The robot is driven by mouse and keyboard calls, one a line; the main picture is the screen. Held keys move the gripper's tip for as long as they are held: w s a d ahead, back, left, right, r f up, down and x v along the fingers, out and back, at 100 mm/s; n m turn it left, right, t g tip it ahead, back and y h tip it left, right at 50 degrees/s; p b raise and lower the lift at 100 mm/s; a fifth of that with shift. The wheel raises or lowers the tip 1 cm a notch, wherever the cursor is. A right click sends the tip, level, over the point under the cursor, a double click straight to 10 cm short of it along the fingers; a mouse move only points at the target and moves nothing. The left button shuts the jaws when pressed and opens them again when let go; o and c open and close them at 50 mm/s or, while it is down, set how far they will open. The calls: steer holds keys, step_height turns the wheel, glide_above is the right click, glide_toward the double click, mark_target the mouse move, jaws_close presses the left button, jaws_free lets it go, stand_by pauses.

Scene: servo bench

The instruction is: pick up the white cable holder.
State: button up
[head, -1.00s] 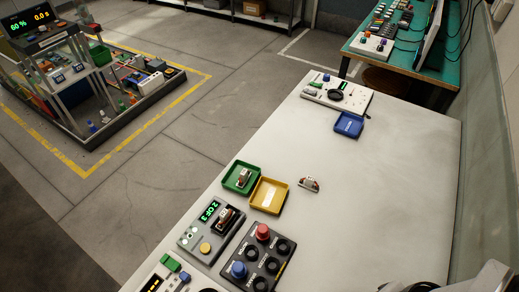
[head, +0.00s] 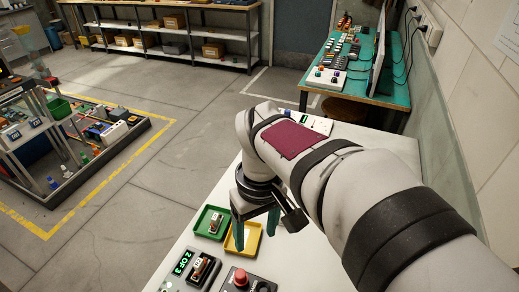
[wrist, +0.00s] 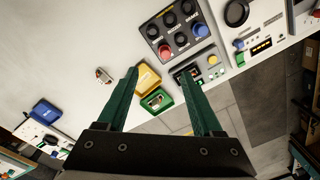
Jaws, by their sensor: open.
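A small white and brown piece, which looks like the white cable holder (wrist: 103,75), lies on the bare table left of the fingers in the wrist view. In the head view my arm hides it. My gripper (wrist: 160,72) is open and empty; its two green fingers hang above the table near the trays. It also shows in the head view (head: 255,232), partly in front of the yellow tray (head: 249,246). A similar small piece (head: 214,224) sits in the green tray (head: 202,219), and another (head: 200,268) sits on the grey device with the green display.
A panel of black, red and blue knobs (wrist: 180,30) stands near the yellow tray. A blue tray (wrist: 45,112) and a white control box (wrist: 37,133) are at the table's far end. The table around the loose piece is clear.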

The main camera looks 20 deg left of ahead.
mark_target(198, 262)
steer(key=s+a+f+n, duration=0.2)
steer(key=a+n, duration=0.2)
steer(key=a, duration=0.4)
steer(key=s+a+f+n, duration=0.1)
steer(key=a+f+n, duration=0.25)
steer(key=a, duration=0.35)
steer(key=f, duration=1.5)
steer(key=shift+w+d, duration=0.2)
steer(key=shift+w, duration=0.1)
steer(key=shift+r, duration=0.1)
jaws_close()
